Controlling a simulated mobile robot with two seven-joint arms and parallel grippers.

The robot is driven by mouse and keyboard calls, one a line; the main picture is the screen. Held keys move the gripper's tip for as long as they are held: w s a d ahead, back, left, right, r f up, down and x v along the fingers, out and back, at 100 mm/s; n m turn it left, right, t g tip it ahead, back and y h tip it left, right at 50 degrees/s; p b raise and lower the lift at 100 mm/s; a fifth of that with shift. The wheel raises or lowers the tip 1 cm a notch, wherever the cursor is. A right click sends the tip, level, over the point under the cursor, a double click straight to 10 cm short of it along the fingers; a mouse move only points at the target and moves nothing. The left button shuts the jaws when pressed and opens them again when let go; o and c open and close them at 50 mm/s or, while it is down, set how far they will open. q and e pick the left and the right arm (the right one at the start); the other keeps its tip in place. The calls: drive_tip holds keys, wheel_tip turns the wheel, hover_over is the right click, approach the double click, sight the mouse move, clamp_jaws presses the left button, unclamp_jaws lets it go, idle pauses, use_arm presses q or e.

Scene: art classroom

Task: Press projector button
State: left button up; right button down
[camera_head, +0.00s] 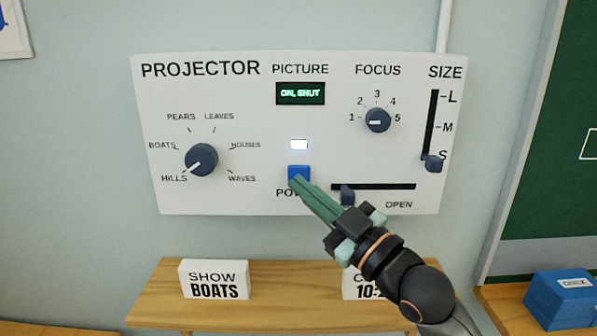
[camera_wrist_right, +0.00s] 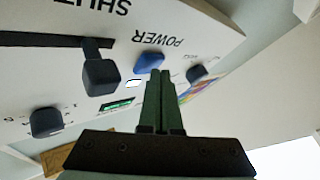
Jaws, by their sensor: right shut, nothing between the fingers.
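The blue POWER button (camera_head: 299,173) sits low in the middle of the white projector panel (camera_head: 235,120). The button also shows in the right wrist view (camera_wrist_right: 149,60). Above it a small lamp (camera_head: 299,145) glows white, and the PICTURE display (camera_head: 300,93) reads "ON, SHUT". My right gripper (camera_head: 297,184) is shut and empty. Its fingertips overlap the button's lower part in the head view and lie right beside it in the wrist view (camera_wrist_right: 160,74); I cannot tell whether they touch. The fingers hide part of the POWER label. My left gripper is not in view.
The picture dial (camera_head: 201,160) points to HILLS. The focus dial (camera_head: 377,120), the size slider (camera_head: 433,163) at S and the shutter slider (camera_head: 347,194) at its left end surround the button. Below, a wooden shelf (camera_head: 160,297) holds a "SHOW BOATS" card (camera_head: 214,279).

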drive_tip(key=s+p, duration=0.1)
drive_tip(key=s, duration=0.5)
drive_tip(key=shift+p, duration=0.3)
